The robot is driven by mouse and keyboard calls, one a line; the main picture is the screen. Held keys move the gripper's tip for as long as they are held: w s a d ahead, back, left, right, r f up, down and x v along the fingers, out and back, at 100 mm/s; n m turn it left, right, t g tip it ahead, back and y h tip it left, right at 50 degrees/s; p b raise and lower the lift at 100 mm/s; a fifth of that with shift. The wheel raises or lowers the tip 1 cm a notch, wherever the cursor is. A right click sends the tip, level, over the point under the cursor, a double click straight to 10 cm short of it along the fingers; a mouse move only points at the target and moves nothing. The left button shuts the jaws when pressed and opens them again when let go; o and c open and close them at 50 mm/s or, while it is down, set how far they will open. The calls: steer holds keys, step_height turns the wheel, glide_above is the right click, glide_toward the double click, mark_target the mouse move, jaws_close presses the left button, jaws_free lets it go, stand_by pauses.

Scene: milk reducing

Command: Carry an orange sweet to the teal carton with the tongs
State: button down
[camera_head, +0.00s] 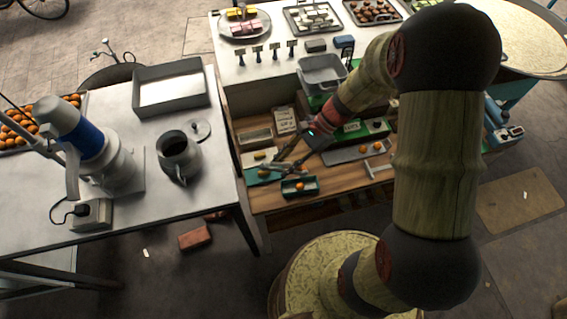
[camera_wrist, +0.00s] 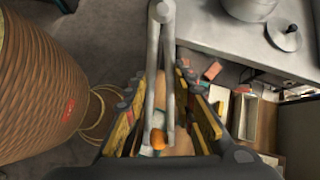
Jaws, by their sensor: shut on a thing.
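My gripper (camera_head: 285,163) is low over the wooden shelf, and its fingers are shut on the metal tongs (camera_wrist: 167,75). In the wrist view, the tongs run between the two padded fingers of my gripper (camera_wrist: 168,115). An orange sweet (camera_wrist: 157,139) shows by the lower part of the tongs; I cannot tell if they pinch it.
The wooden shelf (camera_head: 275,203) also bears a grey tray (camera_head: 345,155) with an orange sweet and a green box (camera_head: 350,132). The white table (camera_head: 120,215) at left carries a dark jug (camera_head: 178,155) and a machine. A brick (camera_head: 195,237) lies on the floor.

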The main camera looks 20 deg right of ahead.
steer(key=shift+a+f, duration=0.1)
steer(key=shift+f, duration=0.05)
step_height(320, 180, down, 9)
steer(key=b, duration=0.7)
stand_by(0.3)
steer(key=c, duration=2.1)
jaws_free()
steer(key=shift+o, duration=0.2)
steer(key=shift+r, duration=0.2)
step_height(320, 180, up, 10)
steer(key=p, duration=0.7)
steer(key=shift+p, duration=0.35)
